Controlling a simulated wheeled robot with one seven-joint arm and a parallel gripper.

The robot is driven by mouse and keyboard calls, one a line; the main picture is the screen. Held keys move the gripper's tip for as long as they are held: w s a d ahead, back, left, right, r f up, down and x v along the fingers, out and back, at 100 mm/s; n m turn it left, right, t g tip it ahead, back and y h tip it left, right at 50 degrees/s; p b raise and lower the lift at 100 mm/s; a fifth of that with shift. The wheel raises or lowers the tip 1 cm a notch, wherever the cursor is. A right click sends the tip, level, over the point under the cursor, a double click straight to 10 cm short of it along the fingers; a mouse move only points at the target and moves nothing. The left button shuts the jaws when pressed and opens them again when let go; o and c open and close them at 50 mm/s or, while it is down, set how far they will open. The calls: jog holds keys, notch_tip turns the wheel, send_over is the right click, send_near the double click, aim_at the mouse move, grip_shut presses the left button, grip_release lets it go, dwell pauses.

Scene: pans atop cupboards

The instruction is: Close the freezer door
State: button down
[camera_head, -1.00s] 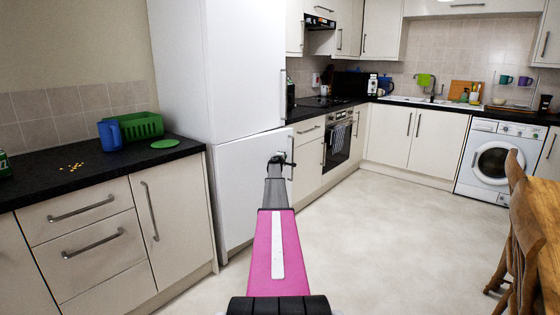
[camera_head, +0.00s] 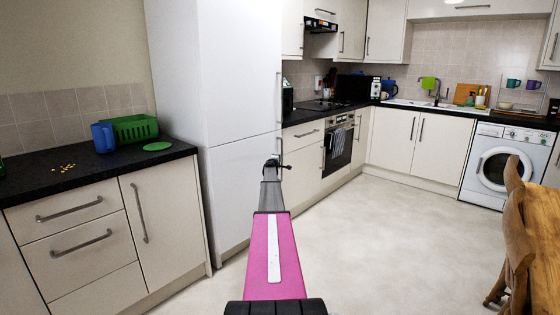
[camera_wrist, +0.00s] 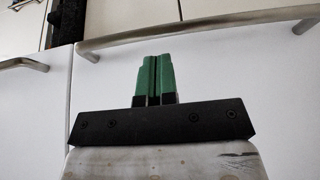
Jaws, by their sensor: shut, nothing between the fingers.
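The tall white fridge-freezer (camera_head: 180,70) stands left of centre in the head view. Its lower door, the freezer door (camera_head: 235,185), looks flush with the upper door, with a thin seam between them. My gripper (camera_head: 278,163) is in front of the freezer door near its handle side and partly hides it. In the wrist view, my green fingers (camera_wrist: 155,75) are together and empty over the white freezer door (camera_wrist: 250,80). The freezer handle (camera_wrist: 190,35) runs across above the fingertips. Whether the fingers touch the door is unclear.
A counter (camera_head: 90,172) with a green rack (camera_head: 133,127) and a blue jug (camera_head: 103,137) is at left. Cupboards, an oven (camera_head: 337,150) and a washing machine (camera_head: 500,165) line the back. Wooden chairs (camera_head: 515,225) stand at right. The middle floor (camera_head: 385,235) is clear.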

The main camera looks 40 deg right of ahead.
jog(key=s+d, duration=0.2)
jog(key=s, duration=0.8)
jog(key=shift+d, duration=0.15)
jog(key=s+a+f+m+g+y, duration=0.1)
jog(key=s+a+f+m+g, duration=0.35)
jog(key=a, duration=1.05)
jog(key=s+a+f+m+y, duration=0.15)
jog(key=s+a, duration=0.65)
jog(key=a, duration=0.8)
jog(key=s+a+f+m+g+y, duration=0.25)
jog(key=s+a, duration=0.45)
jog(key=a, duration=0.8)
jog(key=s+a+f+g+y, duration=0.2)
jog(key=s+a+y, duration=0.2)
jog(key=s+a, duration=1)
jog(key=s+a+f+g+y, duration=0.2)
jog(key=s+a+y, duration=0.3)
jog(key=s+a, duration=1)
jog(key=a+n, duration=0.1)
jog(key=a, duration=0.6)
jog(key=shift+a, duration=0.25)
